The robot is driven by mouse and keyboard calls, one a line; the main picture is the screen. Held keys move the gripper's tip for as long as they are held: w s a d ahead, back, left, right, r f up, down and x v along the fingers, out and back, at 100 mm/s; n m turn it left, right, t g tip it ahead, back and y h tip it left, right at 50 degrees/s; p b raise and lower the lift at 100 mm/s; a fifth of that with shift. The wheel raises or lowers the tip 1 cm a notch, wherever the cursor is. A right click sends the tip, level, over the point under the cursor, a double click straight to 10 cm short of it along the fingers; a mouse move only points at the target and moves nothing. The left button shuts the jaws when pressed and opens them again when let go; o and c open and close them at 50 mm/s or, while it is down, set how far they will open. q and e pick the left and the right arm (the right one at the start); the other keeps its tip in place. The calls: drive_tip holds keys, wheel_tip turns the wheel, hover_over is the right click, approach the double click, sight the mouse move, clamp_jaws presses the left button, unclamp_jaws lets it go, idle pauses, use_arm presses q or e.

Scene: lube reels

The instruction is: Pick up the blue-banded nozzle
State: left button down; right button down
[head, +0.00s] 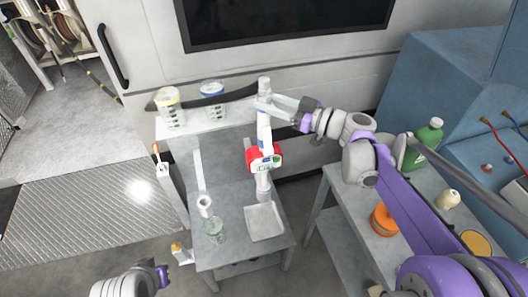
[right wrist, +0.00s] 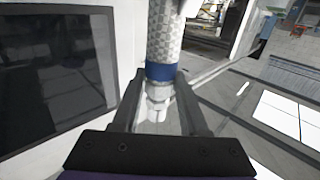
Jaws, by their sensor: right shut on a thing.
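The blue-banded nozzle (right wrist: 158,108) shows in the right wrist view as a pale metal fitting below a blue band (right wrist: 160,72) and a braided grey hose (right wrist: 165,32). My right gripper (right wrist: 155,122) is shut on this nozzle, one finger on each side, just beyond the band. In the head view my right gripper (head: 264,104) is at the upper part of an upright pale assembly (head: 264,125), above the bench. A red-housed part (head: 265,157) sits lower on that assembly. My left gripper (head: 163,275) is only partly seen at the bottom left; its fingers are unclear.
Two measuring jugs, yellow-rimmed (head: 169,106) and blue-rimmed (head: 212,98), stand on the back shelf. A grey tray (head: 264,222) and a clear beaker (head: 215,230) are on the bench. A green bottle (head: 430,134) and orange container (head: 384,218) are on the right table.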

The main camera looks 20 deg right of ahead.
drive_tip(key=shift+r, duration=0.1)
wheel_tip(320, 180, up, 10)
drive_tip(key=shift+f+p, duration=0.1)
drive_tip(key=shift+p, duration=0.5)
